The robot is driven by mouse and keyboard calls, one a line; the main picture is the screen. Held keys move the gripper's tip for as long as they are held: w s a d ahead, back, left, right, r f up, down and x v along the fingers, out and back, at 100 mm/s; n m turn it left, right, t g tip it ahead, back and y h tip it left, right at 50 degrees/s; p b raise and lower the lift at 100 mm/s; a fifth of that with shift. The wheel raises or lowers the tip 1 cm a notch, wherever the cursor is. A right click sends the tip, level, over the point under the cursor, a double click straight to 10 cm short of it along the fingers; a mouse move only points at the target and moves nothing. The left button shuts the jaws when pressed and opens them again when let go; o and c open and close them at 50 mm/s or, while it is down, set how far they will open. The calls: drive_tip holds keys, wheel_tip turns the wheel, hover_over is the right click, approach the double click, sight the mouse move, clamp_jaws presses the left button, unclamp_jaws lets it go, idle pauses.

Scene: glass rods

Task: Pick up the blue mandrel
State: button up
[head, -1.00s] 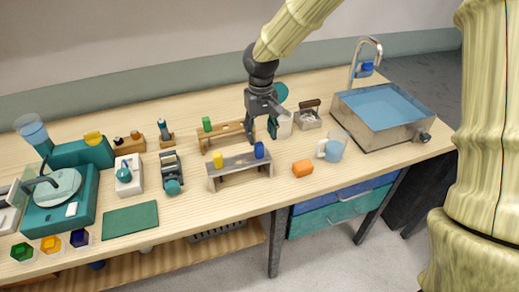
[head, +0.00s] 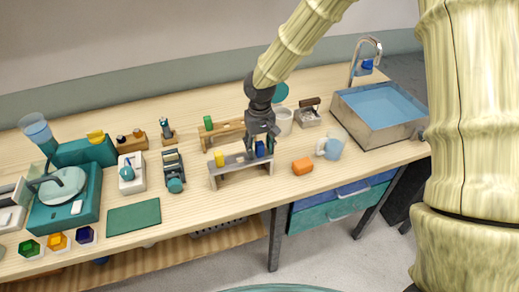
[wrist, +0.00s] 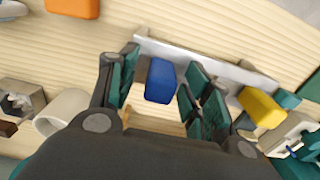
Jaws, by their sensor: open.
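The blue mandrel (head: 260,149) stands upright at the right end of a grey rack in the head view. In the wrist view the blue mandrel (wrist: 160,80) shows between the two finger pads, apart from both. My gripper (head: 260,148) is open and sits over that end of the rack, pointing down, in the head view; its open fingers also show in the wrist view (wrist: 160,90). The grey rack (head: 238,166) also holds a yellow mandrel (head: 219,158) at its left end. How deep the fingers reach around the blue mandrel is hard to tell.
A wooden rack (head: 226,136) with a green piece (head: 208,123) stands just behind. A white mug (head: 284,121) is behind to the right. The table in front of the rack is clear.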

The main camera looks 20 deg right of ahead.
clamp_jaws()
idle(0.3)
drive_tip(key=shift+r+b, duration=1.3)
drive_tip(key=shift+r, duration=3.75)
